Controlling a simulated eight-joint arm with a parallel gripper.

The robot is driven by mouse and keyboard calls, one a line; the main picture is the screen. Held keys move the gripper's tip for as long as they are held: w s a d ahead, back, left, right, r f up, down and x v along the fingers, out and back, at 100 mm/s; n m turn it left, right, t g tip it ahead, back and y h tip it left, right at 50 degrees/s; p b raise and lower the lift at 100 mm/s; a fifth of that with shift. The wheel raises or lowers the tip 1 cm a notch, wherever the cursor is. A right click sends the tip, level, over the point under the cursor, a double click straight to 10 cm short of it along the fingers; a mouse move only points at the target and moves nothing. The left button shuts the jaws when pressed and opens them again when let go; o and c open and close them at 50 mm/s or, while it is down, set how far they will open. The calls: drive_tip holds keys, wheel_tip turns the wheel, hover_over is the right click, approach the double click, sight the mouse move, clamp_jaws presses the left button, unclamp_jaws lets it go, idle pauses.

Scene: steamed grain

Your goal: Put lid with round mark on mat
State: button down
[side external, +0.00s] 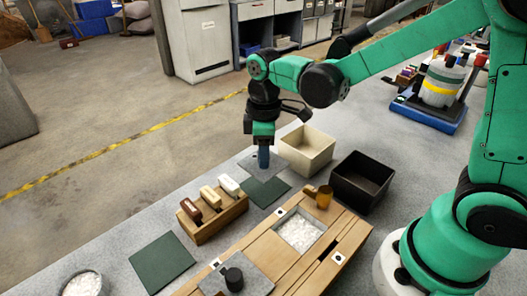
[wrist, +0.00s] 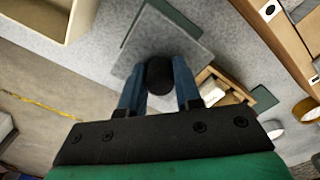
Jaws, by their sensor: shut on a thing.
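My gripper (side external: 263,158) is shut on the black knob (wrist: 160,74) of a square grey lid (wrist: 190,40). In the side view the lid (side external: 246,161) is level, over the far part of a dark green mat (side external: 268,194). In the wrist view a strip of the mat (wrist: 180,18) shows beyond the lid's edge. I cannot tell whether the lid touches the mat. No mark shows on this lid. A second grey lid (side external: 258,271) with a black knob lies on the wooden steamer (side external: 263,248). An open square compartment in the steamer holds white grain (side external: 299,233).
A wooden rack (side external: 212,222) with brown, cream and white-topped pieces stands left of the mat. A cream bin (side external: 306,149) and a black bin (side external: 362,181) stand right. Another green mat (side external: 162,262), a grain bowl (side external: 84,285) and an amber cup (side external: 324,197) are nearby.

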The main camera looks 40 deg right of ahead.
sight(264, 187)
drive_tip(key=shift+f, duration=2.75)
drive_tip(key=shift+f, duration=0.15)
drive_tip(key=c, duration=0.6)
unclamp_jaws()
wheel_tip(264, 187, up, 12)
drive_tip(key=shift+r, duration=0.1)
drive_tip(key=shift+s+d+r, duration=0.1)
drive_tip(key=shift+s+r, duration=0.05)
drive_tip(key=shift+r, duration=0.05)
drive_tip(key=s+d+m+t, duration=0.3)
drive_tip(key=s+m+t, duration=0.2)
drive_tip(key=m+t, duration=0.2)
drive_tip(key=shift+s+f+m, duration=0.15)
drive_tip(key=shift+s+m, duration=0.05)
drive_tip(key=shift+m, duration=0.8)
